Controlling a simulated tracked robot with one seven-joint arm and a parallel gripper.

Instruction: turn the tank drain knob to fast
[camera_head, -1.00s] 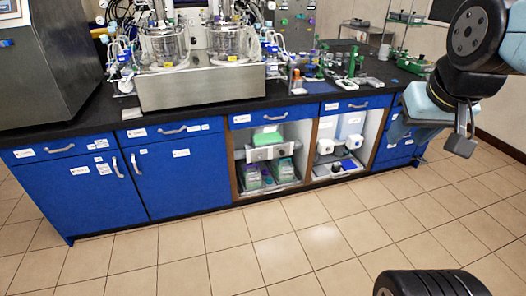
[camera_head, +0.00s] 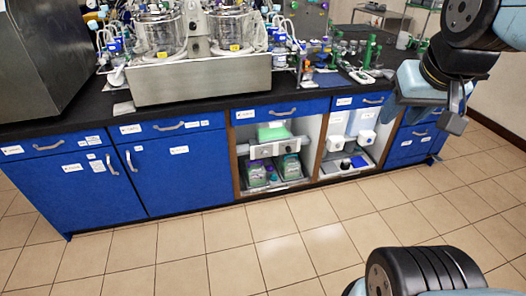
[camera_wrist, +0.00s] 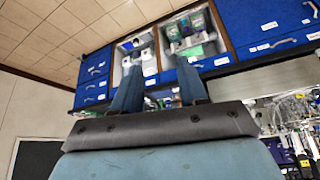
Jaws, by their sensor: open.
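The tank drain knob cannot be told for certain at this size. A pale unit (camera_head: 272,149) with small dark knobs sits in the left open bay under the bench, with a green-topped item on it. A small black knob-like part (camera_head: 346,163) sits in the right open bay. My gripper (camera_head: 428,106) is at the right of the head view, open and empty, apart from the bays. In the wrist view its two blue fingers (camera_wrist: 160,92) stand apart, with the open bays beyond them, seen upside down.
Blue closed cabinets (camera_head: 180,175) flank the bays. The black bench top (camera_head: 300,98) carries a steel bioreactor base (camera_head: 200,80) with two glass vessels, plus small lab items. A grey machine (camera_head: 45,55) stands at the left. The tiled floor (camera_head: 230,250) before the bench is clear.

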